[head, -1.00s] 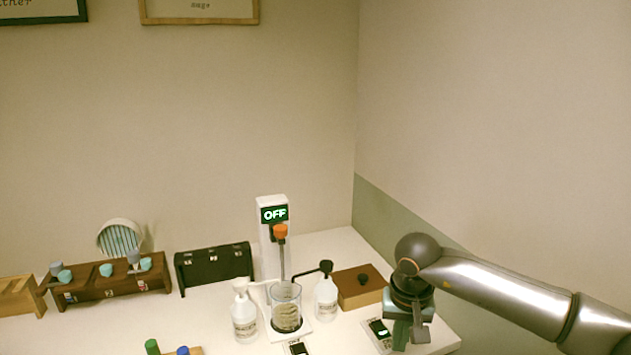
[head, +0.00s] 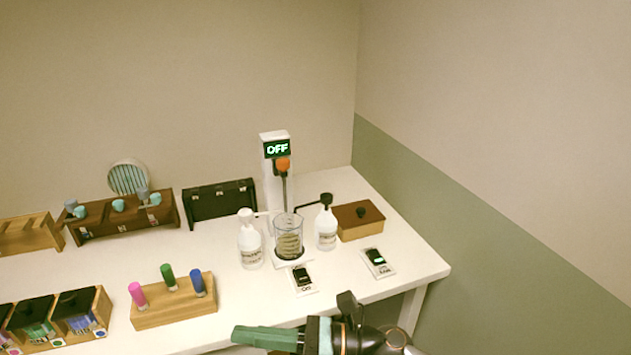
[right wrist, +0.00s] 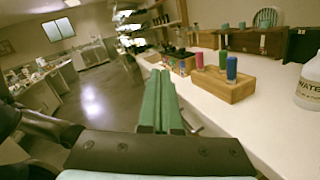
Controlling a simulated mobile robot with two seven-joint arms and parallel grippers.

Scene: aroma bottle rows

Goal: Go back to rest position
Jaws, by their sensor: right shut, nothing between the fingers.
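My right gripper (head: 236,335) is in the lower middle of the head view, in front of the table's front edge and pointing left. Its green fingers lie together with nothing between them. In the right wrist view the shut fingers (right wrist: 160,80) point out over the floor beside the table. The fingers look apart from everything on the table. My left gripper is not in view.
The white table (head: 345,290) holds a stirrer with an OFF sign (head: 277,149), a beaker (head: 288,238), two white bottles, a brown box (head: 358,220) and a wooden block (head: 175,302) with three coloured pegs. Open floor (right wrist: 95,100) lies left of the table.

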